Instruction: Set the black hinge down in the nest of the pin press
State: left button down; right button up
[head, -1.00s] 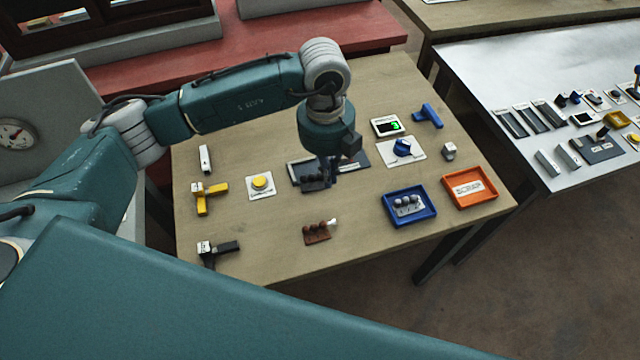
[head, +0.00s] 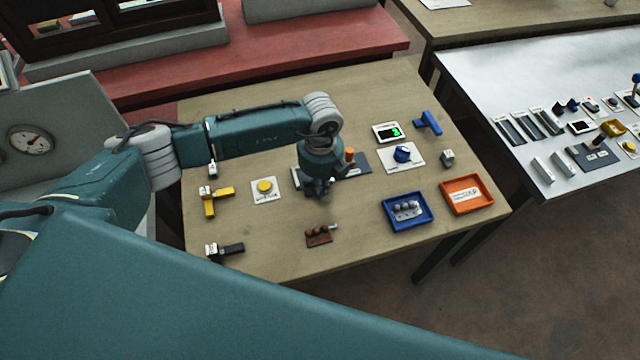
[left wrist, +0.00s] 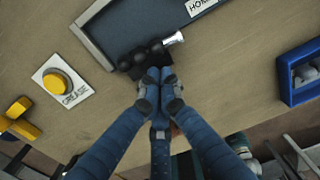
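My left gripper (head: 318,190) is low over the wooden table, at the front edge of the dark plate. In the left wrist view its fingers (left wrist: 159,78) are closed together on the black hinge (left wrist: 143,58), which has round dark knuckles and a silver pin end sticking out right. The hinge overlaps the plate's near edge; I cannot tell whether it touches it. The dark plate (left wrist: 150,20) has a silver rail on its left and a partly cut-off label; it appears to be the pin press. An orange knob (head: 350,153) shows behind my gripper. The nest is not discernible.
A yellow grease button (head: 264,187) is left of my gripper. A brown hinge (head: 318,236) lies in front. A blue tray (head: 388,222) with a grey hinge and an orange tray (head: 455,206) are at right. The table front between is clear.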

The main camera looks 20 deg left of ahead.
pick_arm(q)
jog(key=shift+w+a, duration=0.1)
jog(key=shift+w, duration=0.05)
jog(key=w+b, duration=0.1)
jog(key=w+a+b, duration=0.2)
jog(key=b, duration=0.1)
jog(key=shift+w+a+f, duration=0.15)
jog(key=shift+w+f, duration=0.1)
jog(key=shift+w+a+r, duration=0.15)
jog(key=shift+w+r, duration=0.05)
jog(key=shift+w, duration=0.05)
